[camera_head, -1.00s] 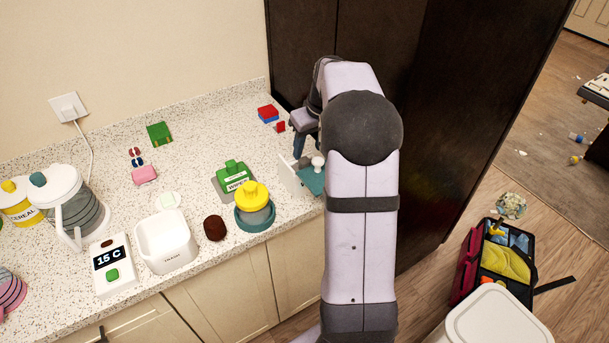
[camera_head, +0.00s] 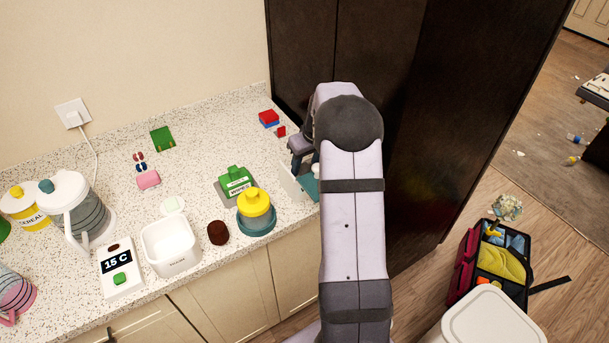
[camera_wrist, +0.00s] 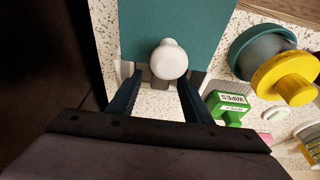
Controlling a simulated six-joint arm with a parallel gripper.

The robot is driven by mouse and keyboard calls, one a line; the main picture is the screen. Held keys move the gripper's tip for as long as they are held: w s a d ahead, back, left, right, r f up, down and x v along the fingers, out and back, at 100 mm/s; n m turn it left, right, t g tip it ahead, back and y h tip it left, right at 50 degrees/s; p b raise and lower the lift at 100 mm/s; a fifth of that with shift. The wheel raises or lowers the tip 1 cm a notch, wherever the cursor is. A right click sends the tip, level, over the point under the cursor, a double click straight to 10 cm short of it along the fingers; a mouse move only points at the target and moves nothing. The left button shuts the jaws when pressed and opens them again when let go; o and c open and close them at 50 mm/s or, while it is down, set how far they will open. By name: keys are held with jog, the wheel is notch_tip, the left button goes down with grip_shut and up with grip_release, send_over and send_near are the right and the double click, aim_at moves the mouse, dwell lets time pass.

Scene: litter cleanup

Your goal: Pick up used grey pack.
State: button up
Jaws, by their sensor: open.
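My gripper (camera_head: 303,165) points down at the right end of the counter, over a white-walled container with a teal part (camera_head: 312,190). In the wrist view my gripper (camera_wrist: 160,82) has its two dark blue fingers apart, with nothing seen held between them. A white round knob (camera_wrist: 168,60) lies just beyond the fingertips, in front of the teal surface (camera_wrist: 215,25). Grey patches (camera_wrist: 195,79) show beside and below the knob; I cannot tell whether they belong to the grey pack.
A yellow-topped teal container (camera_head: 255,210) stands left of the gripper, with a dark brown round item (camera_head: 218,232) and a white bin (camera_head: 170,247) further left. A tall dark cabinet (camera_head: 420,110) stands close on the right.

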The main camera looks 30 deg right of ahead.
jog(key=shift+f, duration=0.25)
jog(key=shift+c, duration=0.3)
grip_shut()
jog(key=shift+r, duration=0.1)
notch_tip(320, 180, up, 18)
jog(key=b, duration=0.3)
dwell(0.4)
